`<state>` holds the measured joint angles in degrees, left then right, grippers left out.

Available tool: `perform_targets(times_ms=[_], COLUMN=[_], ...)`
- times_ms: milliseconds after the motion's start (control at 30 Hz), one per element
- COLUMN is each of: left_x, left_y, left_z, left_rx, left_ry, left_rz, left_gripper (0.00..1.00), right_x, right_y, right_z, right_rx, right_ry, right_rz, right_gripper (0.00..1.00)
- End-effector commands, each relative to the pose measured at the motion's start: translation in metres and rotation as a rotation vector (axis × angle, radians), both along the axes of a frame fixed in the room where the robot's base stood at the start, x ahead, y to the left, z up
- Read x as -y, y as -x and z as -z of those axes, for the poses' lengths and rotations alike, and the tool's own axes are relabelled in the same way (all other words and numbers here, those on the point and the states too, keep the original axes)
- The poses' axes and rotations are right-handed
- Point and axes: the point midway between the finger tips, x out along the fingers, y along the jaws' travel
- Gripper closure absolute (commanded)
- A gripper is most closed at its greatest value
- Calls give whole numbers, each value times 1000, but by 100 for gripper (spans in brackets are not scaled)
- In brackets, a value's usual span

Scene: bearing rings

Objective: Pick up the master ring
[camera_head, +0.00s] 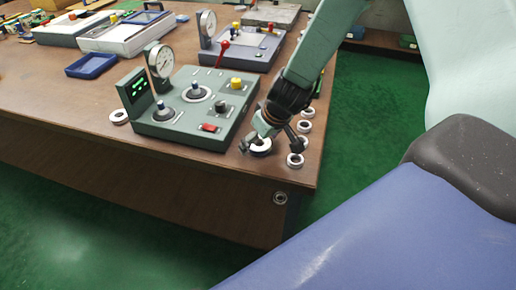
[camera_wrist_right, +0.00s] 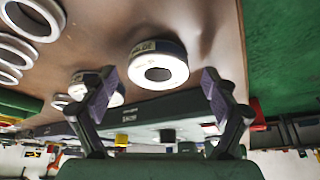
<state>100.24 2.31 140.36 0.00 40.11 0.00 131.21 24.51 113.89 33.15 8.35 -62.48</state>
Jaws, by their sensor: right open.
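A thick pale ring (camera_head: 261,147) lies near the table's front right corner. In the right wrist view this ring (camera_wrist_right: 158,68) shows a white face, a dark hole and a dark lettered band; I take it for the master ring. My right gripper (camera_head: 270,142) reaches down over it from the upper right. In the wrist view the right gripper's (camera_wrist_right: 159,86) fingers are spread, one toward each side of the ring. A gap shows on both sides, so it is not gripped. My left gripper is not in view.
Several smaller rings (camera_head: 295,160) lie along the right edge. A green-grey gauge station (camera_head: 190,116) with knobs and a dial stands just left of the gripper. Another ring (camera_head: 119,116) lies left of it. The front strip of the table (camera_head: 170,165) is bare.

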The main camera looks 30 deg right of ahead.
Motion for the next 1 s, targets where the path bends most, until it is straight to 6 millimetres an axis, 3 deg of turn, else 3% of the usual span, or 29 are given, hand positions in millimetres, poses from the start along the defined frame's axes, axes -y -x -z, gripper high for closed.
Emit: perform_targets(times_ms=[133,1000], left_x=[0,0], left_y=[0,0], left_z=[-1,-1], left_rx=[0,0], left_ry=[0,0], left_rz=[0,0], left_gripper=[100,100], right_x=[0,0], right_y=[0,1], right_z=[-1,-1], right_rx=[0,0], right_ry=[0,-1], right_rz=[1,1], right_gripper=[14,88])
